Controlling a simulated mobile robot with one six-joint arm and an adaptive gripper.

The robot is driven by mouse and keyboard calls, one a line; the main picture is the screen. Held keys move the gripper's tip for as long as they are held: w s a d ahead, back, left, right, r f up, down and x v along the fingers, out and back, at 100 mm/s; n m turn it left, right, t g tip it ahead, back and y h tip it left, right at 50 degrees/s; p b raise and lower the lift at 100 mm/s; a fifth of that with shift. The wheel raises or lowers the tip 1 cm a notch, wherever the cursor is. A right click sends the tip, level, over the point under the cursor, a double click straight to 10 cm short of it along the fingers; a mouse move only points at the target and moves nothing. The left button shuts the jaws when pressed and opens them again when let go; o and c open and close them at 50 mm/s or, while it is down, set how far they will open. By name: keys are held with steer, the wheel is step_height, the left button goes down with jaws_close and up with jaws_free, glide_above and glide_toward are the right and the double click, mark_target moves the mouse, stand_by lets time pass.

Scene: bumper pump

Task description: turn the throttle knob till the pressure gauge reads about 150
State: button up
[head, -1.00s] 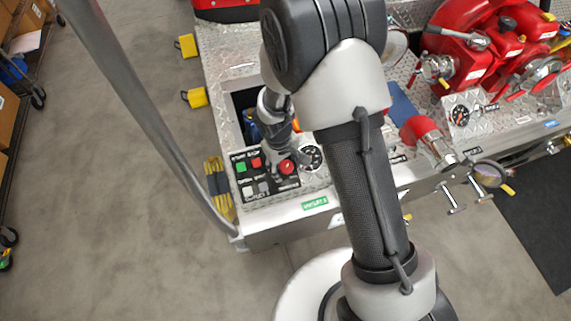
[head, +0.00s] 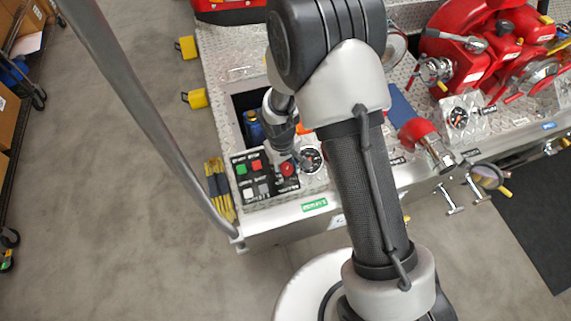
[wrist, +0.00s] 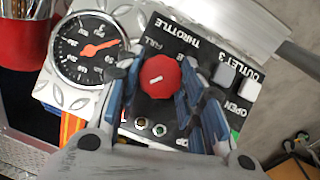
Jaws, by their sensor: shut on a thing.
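The red throttle knob (wrist: 160,78) sits on a black panel, with a short white mark that lies nearly level in the wrist view. My gripper (wrist: 166,90) has its fingers on both sides of the knob and is shut on it. In the head view, the knob (head: 287,169) shows just below my gripper (head: 281,154). The pressure gauge (wrist: 88,48) is left of the knob, with an orange needle pointing right and slightly up in the wrist view. Its numbers are too blurred to read surely. In the head view the gauge (head: 311,158) is right of the knob.
Green button (head: 240,169) and red button (head: 257,166) are left of the knob. A second gauge (head: 459,117) and red valve parts (head: 470,45) are at the right. A dark opening with a blue object (head: 253,127) lies behind the panel.

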steer(key=shift+m+p, duration=0.3)
steer(key=shift+m, duration=0.1)
steer(key=o, duration=1.1)
